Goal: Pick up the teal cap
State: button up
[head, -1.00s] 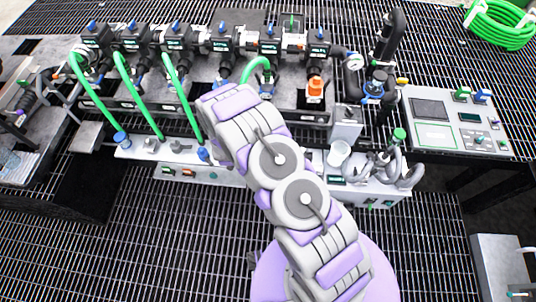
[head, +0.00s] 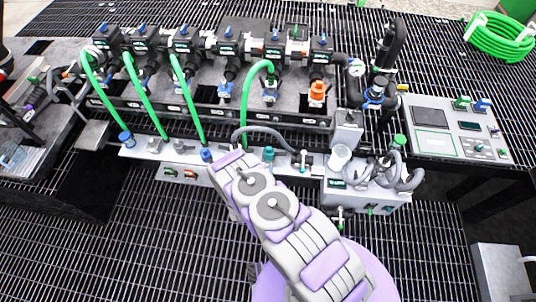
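A small teal cap-like piece (head: 268,154) stands on the white ledge of the manifold, just right of the upper end of my arm. Its lower part is close to the arm's outline, and I cannot tell whether it is seated on a fitting. My arm reaches up from the bottom of the head view to the ledge's front edge. My gripper does not show; the arm links hide it or it is out of sight, so its fingers and any hold cannot be seen.
Green hoses (head: 134,83) run from the black valve row to the white ledge (head: 140,150). An orange cap (head: 317,90) sits at the valves' right. A grey hose (head: 270,131) arches behind the teal piece. A white cup (head: 339,156) and coiled grey hoses (head: 395,170) stand right.

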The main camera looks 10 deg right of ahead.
aim_at(268, 150)
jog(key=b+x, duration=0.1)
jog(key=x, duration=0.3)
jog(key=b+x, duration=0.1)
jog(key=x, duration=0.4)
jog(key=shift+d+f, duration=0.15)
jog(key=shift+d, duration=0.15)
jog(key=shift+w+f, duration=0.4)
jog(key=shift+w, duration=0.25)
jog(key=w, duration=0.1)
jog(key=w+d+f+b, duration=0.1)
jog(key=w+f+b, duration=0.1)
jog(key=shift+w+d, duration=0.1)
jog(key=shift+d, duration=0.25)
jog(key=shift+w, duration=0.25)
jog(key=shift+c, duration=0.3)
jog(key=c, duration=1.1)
